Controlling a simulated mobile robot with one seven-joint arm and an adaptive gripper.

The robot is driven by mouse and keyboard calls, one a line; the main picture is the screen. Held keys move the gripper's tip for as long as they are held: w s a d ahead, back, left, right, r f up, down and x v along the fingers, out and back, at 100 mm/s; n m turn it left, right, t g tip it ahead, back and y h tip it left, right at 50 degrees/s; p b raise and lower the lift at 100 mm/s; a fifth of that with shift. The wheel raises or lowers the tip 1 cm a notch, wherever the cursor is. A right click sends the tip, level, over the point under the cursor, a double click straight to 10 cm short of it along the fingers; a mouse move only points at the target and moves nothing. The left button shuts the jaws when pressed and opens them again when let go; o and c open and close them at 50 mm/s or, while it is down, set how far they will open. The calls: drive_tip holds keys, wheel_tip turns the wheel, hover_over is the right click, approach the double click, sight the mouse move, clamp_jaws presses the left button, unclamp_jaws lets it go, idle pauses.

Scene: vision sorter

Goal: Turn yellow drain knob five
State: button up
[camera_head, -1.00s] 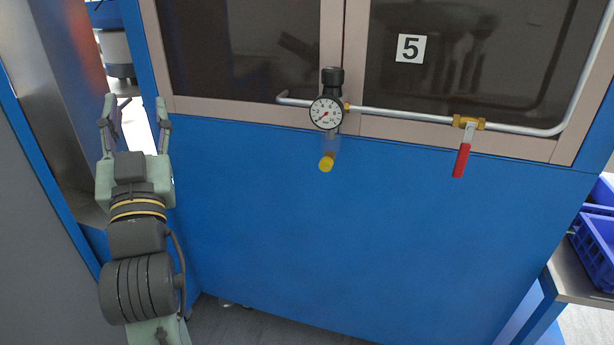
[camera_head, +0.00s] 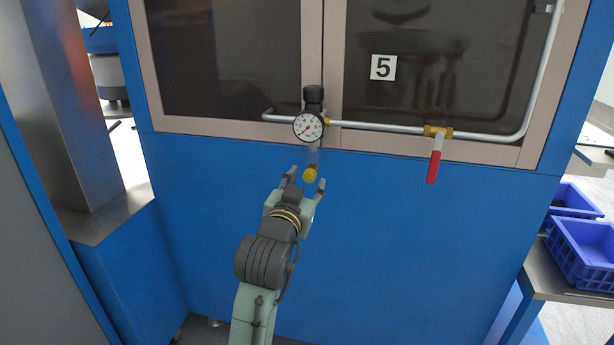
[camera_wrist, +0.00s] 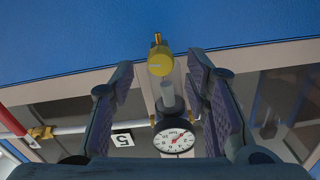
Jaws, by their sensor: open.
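The yellow drain knob (camera_head: 310,175) hangs at the bottom of the filter unit, below the round pressure gauge (camera_head: 308,126), on the cabinet marked 5. My gripper (camera_head: 305,185) is open just below and in front of the knob, with one finger to each side of it in the picture. In the wrist view the yellow knob (camera_wrist: 160,64) lies between the two open fingers (camera_wrist: 164,75), near their tips, with no finger visibly touching it. The gauge (camera_wrist: 174,138) shows there too, upside down.
A metal pipe (camera_head: 380,127) runs right from the gauge to a valve with a red lever (camera_head: 434,166). The "5" label (camera_head: 383,67) is on the dark window. Blue crates (camera_head: 585,250) stand on a table at the right. The blue panel around the knob is clear.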

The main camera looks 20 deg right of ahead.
drive_tip(key=shift+x, duration=0.95)
drive_tip(key=shift+c, duration=0.3)
clamp_jaws()
